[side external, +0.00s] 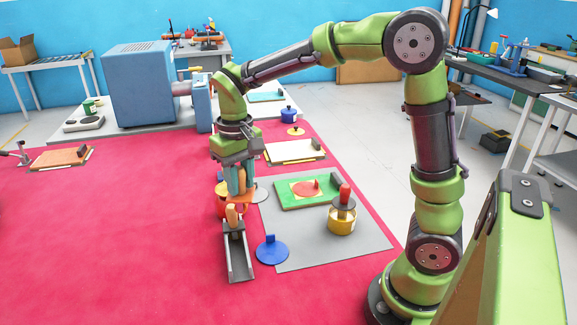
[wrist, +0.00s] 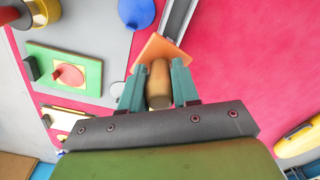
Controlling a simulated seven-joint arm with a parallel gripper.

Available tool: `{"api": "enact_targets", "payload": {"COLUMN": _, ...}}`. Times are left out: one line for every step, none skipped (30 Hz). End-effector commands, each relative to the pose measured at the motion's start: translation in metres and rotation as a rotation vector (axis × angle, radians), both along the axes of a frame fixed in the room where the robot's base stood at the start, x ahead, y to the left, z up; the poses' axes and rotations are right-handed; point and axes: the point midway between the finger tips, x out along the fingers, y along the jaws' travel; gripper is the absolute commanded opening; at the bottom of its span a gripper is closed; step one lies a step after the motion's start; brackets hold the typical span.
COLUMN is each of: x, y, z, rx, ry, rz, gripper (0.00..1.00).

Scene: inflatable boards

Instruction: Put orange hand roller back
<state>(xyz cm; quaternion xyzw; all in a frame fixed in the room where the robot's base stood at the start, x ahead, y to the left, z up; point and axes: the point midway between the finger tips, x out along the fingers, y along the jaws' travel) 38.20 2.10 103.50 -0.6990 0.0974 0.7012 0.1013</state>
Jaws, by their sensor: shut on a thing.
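The orange hand roller (side external: 239,198) is in my gripper (side external: 239,187), its tan cylindrical part (wrist: 159,82) between the two teal fingers. Its flat orange part (wrist: 152,48) shows beyond the fingertips in the wrist view. My gripper (wrist: 158,88) points down and is shut on the roller. In the side view, another tan part (side external: 233,215) shows below the orange part, close to the rear end of a narrow grey metal channel (side external: 239,258). I cannot tell whether the roller touches the channel.
A blue disc with a knob (side external: 271,250) lies right of the channel. A yellow pot with a red handle (side external: 342,215) and a green board with a red disc (side external: 307,189) stand on the grey mat (side external: 310,250).

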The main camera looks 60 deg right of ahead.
Motion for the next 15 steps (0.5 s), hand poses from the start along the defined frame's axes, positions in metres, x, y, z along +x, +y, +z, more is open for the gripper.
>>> {"api": "enact_targets", "payload": {"x": -0.003, "y": 0.013, "z": 0.000, "rx": -0.001, "ry": -0.002, "rz": 0.067, "gripper": 0.06}}
{"api": "enact_targets", "payload": {"x": -0.005, "y": 0.019, "z": 0.000, "rx": -0.002, "ry": -0.002, "rz": 0.102, "gripper": 0.06}}
{"api": "enact_targets", "payload": {"x": -0.008, "y": 0.027, "z": 0.000, "rx": -0.003, "ry": -0.002, "rz": 0.144, "gripper": 0.06}}
{"api": "enact_targets", "payload": {"x": -0.009, "y": 0.032, "z": 0.000, "rx": -0.003, "ry": -0.002, "rz": 0.172, "gripper": 0.06}}
{"api": "enact_targets", "payload": {"x": -0.011, "y": 0.037, "z": 0.000, "rx": -0.004, "ry": -0.003, "rz": 0.200, "gripper": 0.06}}
{"api": "enact_targets", "payload": {"x": -0.013, "y": 0.043, "z": 0.000, "rx": -0.004, "ry": -0.003, "rz": 0.234, "gripper": 0.06}}
{"api": "enact_targets", "payload": {"x": -0.015, "y": 0.047, "z": 0.000, "rx": -0.005, "ry": -0.004, "rz": 0.258, "gripper": 0.06}}
{"api": "enact_targets", "payload": {"x": -0.016, "y": 0.051, "z": 0.000, "rx": -0.005, "ry": -0.004, "rz": 0.281, "gripper": 0.06}}
{"api": "enact_targets", "payload": {"x": -0.018, "y": 0.053, "z": -0.003, "rx": -0.007, "ry": -0.002, "rz": 0.298, "gripper": 0.06}}
{"api": "enact_targets", "payload": {"x": -0.017, "y": 0.052, "z": -0.010, "rx": -0.007, "ry": 0.001, "rz": 0.292, "gripper": 0.06}}
{"api": "enact_targets", "payload": {"x": -0.017, "y": 0.051, "z": -0.015, "rx": -0.006, "ry": 0.001, "rz": 0.289, "gripper": 0.06}}
{"api": "enact_targets", "payload": {"x": -0.017, "y": 0.051, "z": -0.020, "rx": -0.006, "ry": 0.001, "rz": 0.288, "gripper": 0.06}}
{"api": "enact_targets", "payload": {"x": -0.017, "y": 0.051, "z": -0.024, "rx": -0.006, "ry": 0.000, "rz": 0.288, "gripper": 0.06}}
{"api": "enact_targets", "payload": {"x": -0.017, "y": 0.051, "z": -0.027, "rx": -0.006, "ry": 0.000, "rz": 0.287, "gripper": 0.06}}
{"api": "enact_targets", "payload": {"x": -0.017, "y": 0.051, "z": -0.033, "rx": -0.006, "ry": 0.001, "rz": 0.287, "gripper": 0.06}}
